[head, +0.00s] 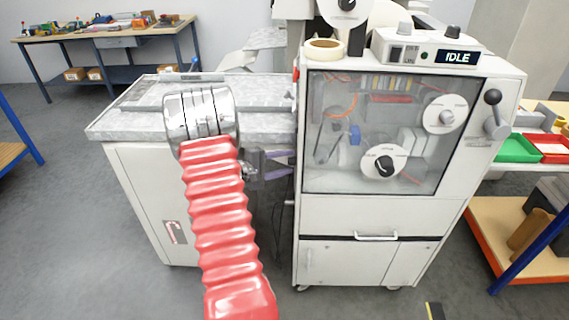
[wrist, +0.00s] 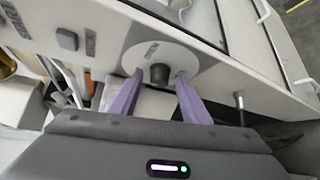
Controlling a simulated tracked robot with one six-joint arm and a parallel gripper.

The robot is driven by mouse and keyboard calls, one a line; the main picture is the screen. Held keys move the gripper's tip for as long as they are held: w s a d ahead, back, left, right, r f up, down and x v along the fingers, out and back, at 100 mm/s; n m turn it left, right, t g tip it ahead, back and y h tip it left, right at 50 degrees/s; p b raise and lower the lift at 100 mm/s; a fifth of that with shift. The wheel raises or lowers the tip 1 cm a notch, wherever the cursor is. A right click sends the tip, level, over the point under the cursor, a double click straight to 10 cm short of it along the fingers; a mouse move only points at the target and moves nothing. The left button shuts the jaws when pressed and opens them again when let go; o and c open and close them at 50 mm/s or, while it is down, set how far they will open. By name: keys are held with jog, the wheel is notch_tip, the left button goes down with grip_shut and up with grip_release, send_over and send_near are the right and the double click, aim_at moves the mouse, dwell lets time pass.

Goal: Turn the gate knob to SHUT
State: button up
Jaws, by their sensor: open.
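In the wrist view a short dark knob (wrist: 160,73) stands on a round white plate (wrist: 178,57) on a pale machine panel. A small mark is on the plate, too small to read. My gripper (wrist: 159,78) is open, its two purple fingers on either side of this knob; I cannot tell whether they touch it. In the head view my gripper (head: 283,162) is at the left side of the white cabinet (head: 345,215), and that knob is hidden. The cabinet's front has a black knob (head: 384,166) and a grey knob (head: 446,117) on white dials, their lettering unreadable.
A lever with a dark ball (head: 493,97) is at the cabinet's right. A display box (head: 427,48) on top reads IDLE, beside a tape roll (head: 324,49). A grey-topped bench (head: 125,120) stands left of the cabinet. A dark square button (wrist: 67,39) is near the knob plate.

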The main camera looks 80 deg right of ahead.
jog(key=c, duration=1)
jog(key=shift+c, duration=0.2)
jog(key=shift+n+y, duration=0.3)
jog(key=shift+n, duration=0.1)
jog(key=shift+d+r+n+y, duration=0.15)
jog(key=shift+n+y, duration=0.65)
jog(key=shift+y, duration=0.2)
jog(key=shift+d+r+n+y, duration=0.1)
jog(key=shift+d+n+y, duration=0.05)
jog(key=shift+n+y, duration=0.75)
jog(key=shift+t, duration=0.3)
